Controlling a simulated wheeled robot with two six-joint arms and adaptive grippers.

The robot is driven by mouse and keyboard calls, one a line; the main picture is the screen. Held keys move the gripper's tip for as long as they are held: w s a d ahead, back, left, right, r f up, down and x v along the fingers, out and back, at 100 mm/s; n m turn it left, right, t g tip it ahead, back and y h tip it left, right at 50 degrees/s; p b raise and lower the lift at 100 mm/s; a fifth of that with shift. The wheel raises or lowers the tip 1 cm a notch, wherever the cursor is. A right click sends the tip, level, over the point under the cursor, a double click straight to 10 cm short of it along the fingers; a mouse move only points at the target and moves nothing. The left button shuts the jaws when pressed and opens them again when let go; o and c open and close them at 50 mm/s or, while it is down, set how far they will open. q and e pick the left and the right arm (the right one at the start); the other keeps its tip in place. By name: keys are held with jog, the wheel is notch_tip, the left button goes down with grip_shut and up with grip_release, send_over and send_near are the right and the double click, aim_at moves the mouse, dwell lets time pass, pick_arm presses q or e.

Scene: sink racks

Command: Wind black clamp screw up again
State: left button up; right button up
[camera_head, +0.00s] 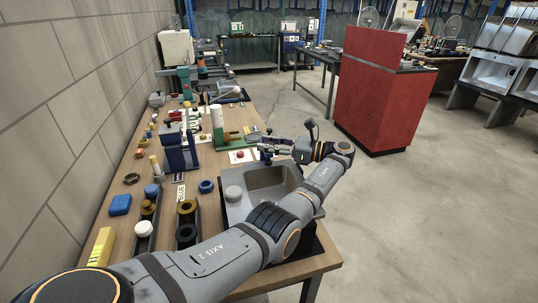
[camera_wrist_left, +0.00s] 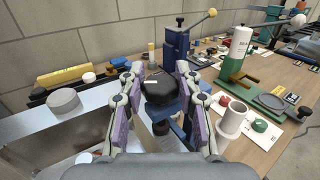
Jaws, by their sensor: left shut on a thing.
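The black clamp screw shows in the left wrist view as a dark many-sided knob (camera_wrist_left: 160,90) between my fingers. Below it are a blue clamp frame (camera_wrist_left: 182,120) and a dark lower part of the screw. My left gripper (camera_wrist_left: 160,78) is shut on the knob, with one purple-padded finger on each side. In the head view my left gripper (camera_head: 266,148) is at the right edge of the bench, just beyond the sink. The knob is mostly hidden there by the fingers. My right gripper is not in view.
A grey sink (camera_head: 268,180) is set in the near bench. A blue press (camera_head: 178,155) with a yellow-balled lever stands left of the gripper. A green stand (camera_wrist_left: 232,75) with a white cylinder is close by, at right in the wrist view. Open floor lies right of the bench.

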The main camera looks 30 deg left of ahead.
aim_at(268, 143)
pick_arm(q)
jog(key=shift+s+f+g, duration=0.1)
jog(key=shift+f+g, duration=0.2)
jog(key=shift+f, duration=0.05)
jog(key=o, duration=1.2)
jog(key=shift+r, duration=0.15)
notch_tip(268, 143, up, 10)
